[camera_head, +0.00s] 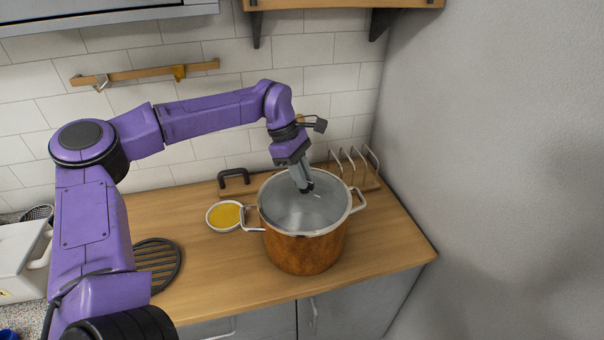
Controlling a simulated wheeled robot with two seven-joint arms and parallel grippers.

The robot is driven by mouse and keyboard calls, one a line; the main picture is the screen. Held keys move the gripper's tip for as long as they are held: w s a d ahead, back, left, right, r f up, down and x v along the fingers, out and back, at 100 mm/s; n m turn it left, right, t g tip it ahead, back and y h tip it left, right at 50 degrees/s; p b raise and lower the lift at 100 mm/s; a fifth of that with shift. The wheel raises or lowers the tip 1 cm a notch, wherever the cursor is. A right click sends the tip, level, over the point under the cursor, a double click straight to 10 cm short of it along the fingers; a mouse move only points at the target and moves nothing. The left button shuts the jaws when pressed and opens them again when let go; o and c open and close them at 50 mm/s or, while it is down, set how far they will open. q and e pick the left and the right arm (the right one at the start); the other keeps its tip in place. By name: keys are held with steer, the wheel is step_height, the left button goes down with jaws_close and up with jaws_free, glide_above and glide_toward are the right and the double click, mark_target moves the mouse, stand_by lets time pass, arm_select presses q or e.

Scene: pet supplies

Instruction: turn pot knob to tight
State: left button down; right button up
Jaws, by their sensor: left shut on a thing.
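A copper-brown pot (306,254) with metal side handles stands on the wooden counter. A clear lid (322,216) with a pale metal rim covers its top. My left gripper (304,187) points down at the middle of the lid from above. It is shut on the small knob at the lid's centre, which the fingers mostly hide. I cannot tell from here how the knob is turned. My right gripper does not show.
A small bowl of yellow food (225,215) sits close to the pot's left handle. A wire rack (353,166) stands behind the pot on the right. A dark round trivet (158,262) lies to the left. The counter (400,245) is clear at the right, beside a grey wall.

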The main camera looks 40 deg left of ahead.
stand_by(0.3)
arm_select(q)
steer(key=c, duration=1.1)
jaws_free()
steer(key=shift+a+r, duration=0.15)
steer(key=shift+r, duration=0.1)
steer(key=b+v, duration=0.2)
steer(key=v, duration=0.8)
steer(key=shift+b, duration=0.35)
